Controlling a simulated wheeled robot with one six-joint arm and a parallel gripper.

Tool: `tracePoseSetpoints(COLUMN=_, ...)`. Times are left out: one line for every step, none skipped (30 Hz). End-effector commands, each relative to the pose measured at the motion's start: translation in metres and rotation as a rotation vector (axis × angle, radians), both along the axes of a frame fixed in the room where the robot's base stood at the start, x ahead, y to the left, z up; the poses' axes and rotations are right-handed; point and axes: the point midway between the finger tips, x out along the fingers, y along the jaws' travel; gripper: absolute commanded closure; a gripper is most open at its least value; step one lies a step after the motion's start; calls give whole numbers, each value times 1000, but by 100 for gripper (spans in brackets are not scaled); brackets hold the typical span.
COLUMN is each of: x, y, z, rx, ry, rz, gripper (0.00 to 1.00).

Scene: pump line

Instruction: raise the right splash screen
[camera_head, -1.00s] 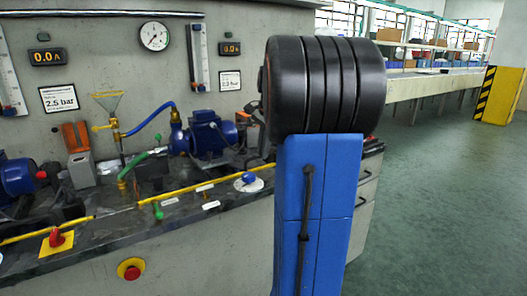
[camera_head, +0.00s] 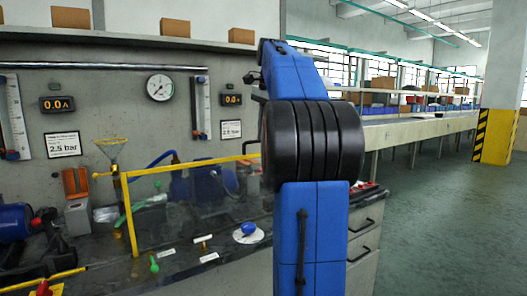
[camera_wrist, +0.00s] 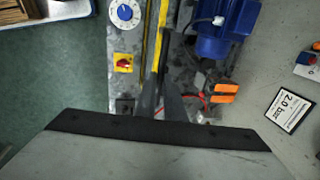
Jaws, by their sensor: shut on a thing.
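The right splash screen (camera_head: 131,215) is a clear panel in a yellow frame. In the head view it stands up from the bench, its top bar (camera_head: 195,165) running right until my arm hides it. The blue pump motor shows through the panel. In the wrist view the yellow bar (camera_wrist: 159,45) runs between the dark fingers of my gripper (camera_wrist: 160,82), which is shut on it. My gripper is hidden behind my arm in the head view.
The left screen's yellow bar (camera_head: 42,282) lies low at the left. A blue knob (camera_head: 246,232), a green-handled valve (camera_head: 154,264) and a funnel (camera_head: 111,147) are on the bench. A shelf with boxes (camera_head: 176,27) is above. Floor at right is clear.

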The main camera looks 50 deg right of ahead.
Motion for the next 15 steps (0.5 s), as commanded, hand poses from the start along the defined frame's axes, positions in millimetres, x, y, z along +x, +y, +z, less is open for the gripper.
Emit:
tracePoseSetpoints(x=0, y=-1, z=6, rx=-1, ry=-2, rz=0, gripper=100)
tracePoseSetpoints(x=0, y=0, z=10, rx=-1, ry=-2, rz=0, gripper=100)
tracePoseSetpoints(x=0, y=0, z=13, rx=-1, ry=-1, rz=0, gripper=100)
tracePoseSetpoints(x=0, y=0, z=15, rx=-1, ry=-1, rz=0, gripper=100)
tracePoseSetpoints(x=0, y=0, z=17, rx=-1, ry=-2, rz=0, gripper=100)
tracePoseSetpoints(x=0, y=0, z=19, rx=-1, ry=-1, rz=0, gripper=100)
tracePoseSetpoints(x=0, y=0, z=20, rx=0, ry=-1, rz=0, gripper=100)
tracePoseSetpoints(x=0, y=0, z=21, rx=0, ry=0, rz=0, gripper=100)
tracePoseSetpoints(x=0, y=0, z=22, rx=0, ry=-1, rz=0, gripper=100)
tracePoseSetpoints(x=0, y=0, z=22, rx=0, ry=-1, rz=0, gripper=100)
tracePoseSetpoints(x=0, y=0, z=23, rx=-1, ry=-2, rz=0, gripper=100)
tracePoseSetpoints(x=0, y=0, z=23, rx=-2, ry=-3, rz=0, gripper=100)
tracePoseSetpoints(x=0, y=0, z=24, rx=-2, ry=-3, rz=0, gripper=100)
tracePoseSetpoints(x=0, y=0, z=24, rx=-3, ry=-3, rz=0, gripper=100)
tracePoseSetpoints(x=0, y=0, z=24, rx=-3, ry=-4, rz=0, gripper=100)
